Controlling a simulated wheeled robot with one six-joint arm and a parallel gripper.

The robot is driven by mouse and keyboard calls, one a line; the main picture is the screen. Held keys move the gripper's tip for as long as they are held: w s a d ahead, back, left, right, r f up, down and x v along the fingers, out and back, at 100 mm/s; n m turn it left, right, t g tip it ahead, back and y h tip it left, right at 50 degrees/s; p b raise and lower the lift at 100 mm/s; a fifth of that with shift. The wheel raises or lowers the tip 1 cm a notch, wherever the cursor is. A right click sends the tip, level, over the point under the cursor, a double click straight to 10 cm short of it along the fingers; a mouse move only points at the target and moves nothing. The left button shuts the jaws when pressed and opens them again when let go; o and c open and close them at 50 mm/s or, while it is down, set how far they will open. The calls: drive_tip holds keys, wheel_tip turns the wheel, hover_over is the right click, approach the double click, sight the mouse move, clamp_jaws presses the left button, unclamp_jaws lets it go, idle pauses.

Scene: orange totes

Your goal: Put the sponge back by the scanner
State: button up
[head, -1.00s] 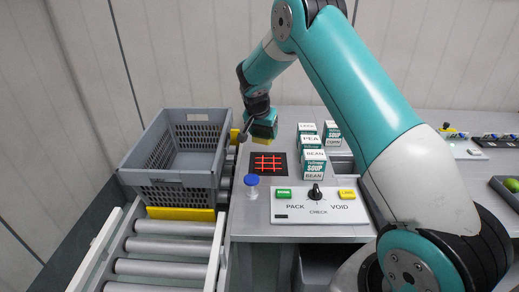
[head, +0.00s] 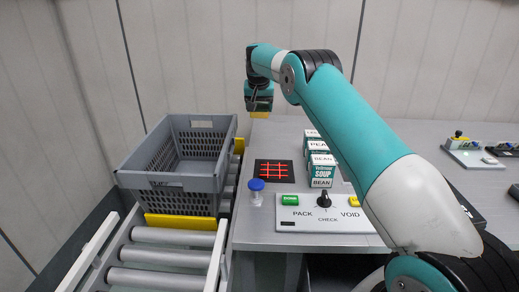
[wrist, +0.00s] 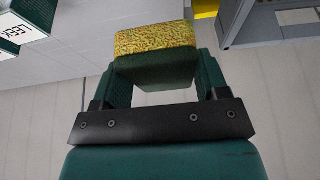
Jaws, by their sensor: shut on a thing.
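My gripper (head: 259,108) is shut on the sponge (wrist: 156,42), which is yellow on one side and dark green on the other. In the wrist view the sponge sits between the two green fingers of my gripper (wrist: 160,72). In the head view the yellow part of the sponge (head: 259,115) shows just under my gripper, near the back edge of the counter. The scanner (head: 274,171) is a black square with red crossing lines, set in the counter. The sponge is apart from it, behind and above it in the picture.
A blue-capped bottle (head: 256,191) stands in front of the scanner. Stacked boxes (head: 322,171) stand to its right, partly behind my arm. A grey tote (head: 172,182) sits on the rollers at left. A button panel (head: 318,217) is at the front.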

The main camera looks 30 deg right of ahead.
sight(260, 150)
wheel_tip(260, 150, down, 15)
drive_tip(key=shift+f+p, duration=0.1)
drive_tip(key=shift+p, duration=0.6)
drive_tip(key=o, duration=0.9)
